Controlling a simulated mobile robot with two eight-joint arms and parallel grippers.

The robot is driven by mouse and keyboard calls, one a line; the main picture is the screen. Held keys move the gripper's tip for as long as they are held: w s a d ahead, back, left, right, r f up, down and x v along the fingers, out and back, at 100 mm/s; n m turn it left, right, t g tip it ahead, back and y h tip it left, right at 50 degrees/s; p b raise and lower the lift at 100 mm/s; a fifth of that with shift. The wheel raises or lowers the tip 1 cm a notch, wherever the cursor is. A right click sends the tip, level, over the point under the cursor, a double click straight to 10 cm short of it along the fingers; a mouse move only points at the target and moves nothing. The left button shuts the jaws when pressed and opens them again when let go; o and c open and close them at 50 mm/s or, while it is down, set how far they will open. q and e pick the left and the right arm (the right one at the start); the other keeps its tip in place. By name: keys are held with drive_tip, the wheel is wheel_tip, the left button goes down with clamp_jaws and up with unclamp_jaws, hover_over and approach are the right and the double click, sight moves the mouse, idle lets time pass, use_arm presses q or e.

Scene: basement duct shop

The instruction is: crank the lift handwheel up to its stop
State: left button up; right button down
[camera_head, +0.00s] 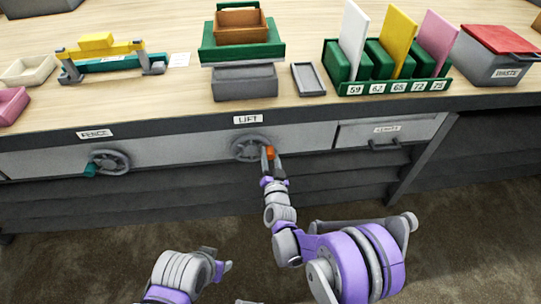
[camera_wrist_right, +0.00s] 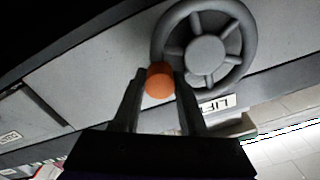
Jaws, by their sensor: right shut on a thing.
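The lift handwheel (camera_head: 250,148) is a grey spoked wheel on the bench's front panel, under the LIFT label (camera_head: 248,119). Its orange crank knob (camera_head: 270,153) is at the wheel's right side in the head view. My right gripper (camera_head: 272,160) is shut on the knob. In the right wrist view the orange knob (camera_wrist_right: 160,80) sits between the two fingers (camera_wrist_right: 158,88), at the lower left of the wheel (camera_wrist_right: 205,50). My left gripper (camera_head: 222,266) is low in the head view, away from the bench; its fingers are too unclear to read.
A second handwheel (camera_head: 108,162) with a teal knob is to the left under the FENCE label (camera_head: 94,134). A drawer (camera_head: 388,130) is to the right. Above the wheel, a green stand (camera_head: 242,50) holds a brown box. The bench's front edge runs just above the wheels.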

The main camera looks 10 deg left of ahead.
drive_tip(key=shift+f, duration=0.1)
drive_tip(key=c, duration=0.7)
unclamp_jaws()
drive_tip(key=shift+c, duration=0.2)
drive_tip(key=p+v, duration=0.1)
drive_tip(key=v, duration=0.9)
drive_tip(key=shift+s+d, duration=0.15)
drive_tip(key=shift+s, duration=0.25)
